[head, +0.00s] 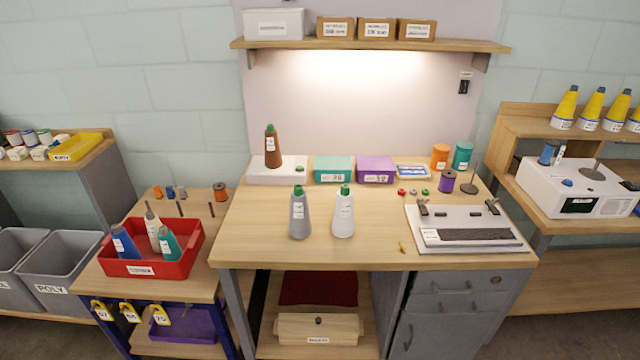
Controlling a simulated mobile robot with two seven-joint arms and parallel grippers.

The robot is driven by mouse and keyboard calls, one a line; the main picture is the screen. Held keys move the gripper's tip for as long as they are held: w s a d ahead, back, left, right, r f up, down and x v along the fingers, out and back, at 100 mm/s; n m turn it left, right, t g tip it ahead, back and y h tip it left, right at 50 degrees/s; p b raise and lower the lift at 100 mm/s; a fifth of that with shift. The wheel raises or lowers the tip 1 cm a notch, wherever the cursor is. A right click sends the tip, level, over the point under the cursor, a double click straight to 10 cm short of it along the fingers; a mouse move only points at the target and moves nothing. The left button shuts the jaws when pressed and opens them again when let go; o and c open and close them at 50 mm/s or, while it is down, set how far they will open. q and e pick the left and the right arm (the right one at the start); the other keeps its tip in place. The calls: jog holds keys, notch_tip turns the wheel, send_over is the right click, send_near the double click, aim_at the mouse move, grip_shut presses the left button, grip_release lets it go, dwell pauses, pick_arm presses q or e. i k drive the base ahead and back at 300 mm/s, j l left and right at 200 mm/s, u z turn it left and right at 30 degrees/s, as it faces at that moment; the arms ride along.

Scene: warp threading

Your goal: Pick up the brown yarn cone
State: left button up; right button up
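The brown yarn cone (272,147) stands upright on a low white box (290,174) at the back left of the workbench. It has a green tip and a small white label. Nothing touches it from the sides. Neither of my grippers is in the head view.
A grey cone (299,216) and a white cone (343,214) stand in front of it on the workbench (260,240). A teal box (333,170) and purple box (375,170) are to its right. A shelf (370,45) runs above. The bench's front left is clear.

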aim_at(273, 157)
jog(key=i+j+z, duration=0.45)
jog(key=i+j, duration=0.15)
jog(key=j, duration=0.25)
